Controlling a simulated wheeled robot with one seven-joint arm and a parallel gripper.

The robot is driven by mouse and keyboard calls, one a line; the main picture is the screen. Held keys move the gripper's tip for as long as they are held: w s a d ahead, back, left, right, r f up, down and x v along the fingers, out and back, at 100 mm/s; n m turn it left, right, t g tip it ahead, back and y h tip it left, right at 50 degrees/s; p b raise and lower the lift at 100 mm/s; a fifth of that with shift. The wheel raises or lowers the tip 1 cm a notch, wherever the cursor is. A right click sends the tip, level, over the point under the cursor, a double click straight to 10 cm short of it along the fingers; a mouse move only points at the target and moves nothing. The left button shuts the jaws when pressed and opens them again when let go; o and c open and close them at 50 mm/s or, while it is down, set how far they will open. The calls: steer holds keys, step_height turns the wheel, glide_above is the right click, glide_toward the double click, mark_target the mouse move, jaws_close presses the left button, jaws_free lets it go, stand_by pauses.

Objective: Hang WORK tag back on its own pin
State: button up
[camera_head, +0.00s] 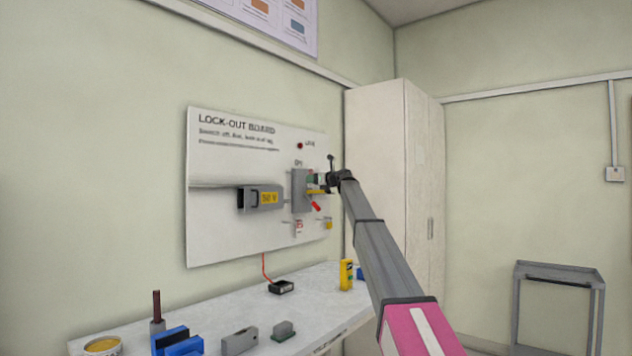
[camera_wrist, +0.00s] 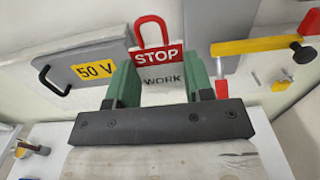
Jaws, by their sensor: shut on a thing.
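The STOP WORK tag (camera_wrist: 158,56), white with a red STOP band and a red loop above it, sits between the green fingers of my gripper (camera_wrist: 160,78) in the wrist view. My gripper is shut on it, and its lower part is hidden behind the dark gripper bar. In the head view my gripper (camera_head: 320,180) is in front of the lock-out board (camera_head: 225,225), beside the grey switch box (camera_head: 299,190); the tag is too small to make out there. Small items hang low on the board, one white and red (camera_head: 298,227), one yellow (camera_head: 328,224). I cannot tell which pin is the tag's own.
A grey 50 V box (camera_head: 260,198) with a black handle projects left of the switch. A yellow lever (camera_wrist: 250,45) and a red piece (camera_wrist: 280,85) stand right of the tag. The bench (camera_head: 225,310) below carries a yellow case (camera_head: 346,274) and several blocks.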

steer(key=shift+r+x, duration=0.2)
steer(key=shift+x, duration=6.8)
steer(key=shift+v, duration=1.55)
steer(key=v, duration=0.6)
steer(key=shift+r, duration=0.15)
